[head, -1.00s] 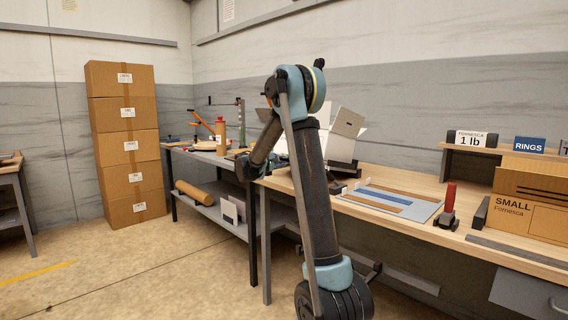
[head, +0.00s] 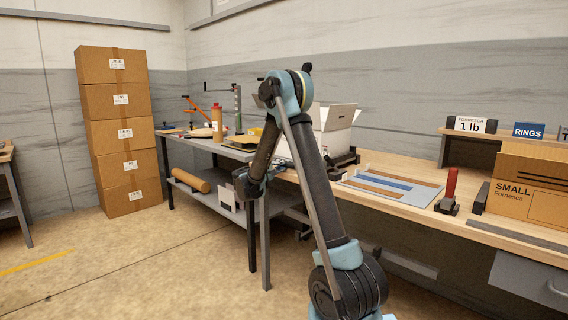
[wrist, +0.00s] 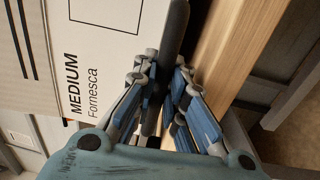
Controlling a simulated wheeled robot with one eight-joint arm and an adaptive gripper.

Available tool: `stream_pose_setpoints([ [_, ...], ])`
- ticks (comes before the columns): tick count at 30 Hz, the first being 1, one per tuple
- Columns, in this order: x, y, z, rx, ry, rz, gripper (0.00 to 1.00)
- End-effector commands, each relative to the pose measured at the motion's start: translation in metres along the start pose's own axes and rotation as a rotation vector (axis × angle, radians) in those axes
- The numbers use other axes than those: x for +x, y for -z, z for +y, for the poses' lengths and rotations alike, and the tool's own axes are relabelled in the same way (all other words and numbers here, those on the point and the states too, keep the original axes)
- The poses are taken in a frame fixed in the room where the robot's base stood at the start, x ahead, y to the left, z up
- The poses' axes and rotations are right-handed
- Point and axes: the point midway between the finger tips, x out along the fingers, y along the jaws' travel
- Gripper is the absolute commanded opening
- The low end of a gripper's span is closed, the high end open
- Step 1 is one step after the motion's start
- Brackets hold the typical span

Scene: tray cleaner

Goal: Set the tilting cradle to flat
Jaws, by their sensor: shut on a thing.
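The tilting cradle (head: 346,158) is the dark frame under an open white carton (head: 338,130) on the bench. The carton looks about level in the head view; the arm partly covers both. In the wrist view my gripper (wrist: 167,90) is shut on a dark bar-like handle (wrist: 175,35), beside the carton's wall (wrist: 110,50) marked MEDIUM Fornesca. How the handle joins the cradle is hidden there. In the head view the fingers are hidden behind my arm.
The wooden bench (head: 400,205) runs right, with a marked mat (head: 385,188), a red-handled tool (head: 449,190) and a SMALL carton (head: 525,190). A grey table (head: 225,150) with bottle and tools stands left. Stacked brown boxes (head: 118,130) stand behind open floor.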

Motion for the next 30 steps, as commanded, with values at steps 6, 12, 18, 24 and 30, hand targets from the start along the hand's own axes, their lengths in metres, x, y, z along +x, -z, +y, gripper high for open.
stream_pose_setpoints([
  [6, -0.0050, -0.0001, -0.0074, 0.005, 0.016, 0.003, 0.00],
  [12, -0.0053, -0.0002, -0.0072, 0.005, 0.016, 0.004, 0.33],
  [18, -0.0040, -0.0001, -0.0061, 0.004, 0.014, 0.003, 0.33],
  [24, -0.0026, -0.0004, -0.0054, 0.004, 0.012, 0.001, 0.33],
  [30, -0.0047, -0.0005, -0.0050, 0.003, 0.012, 0.001, 0.33],
])
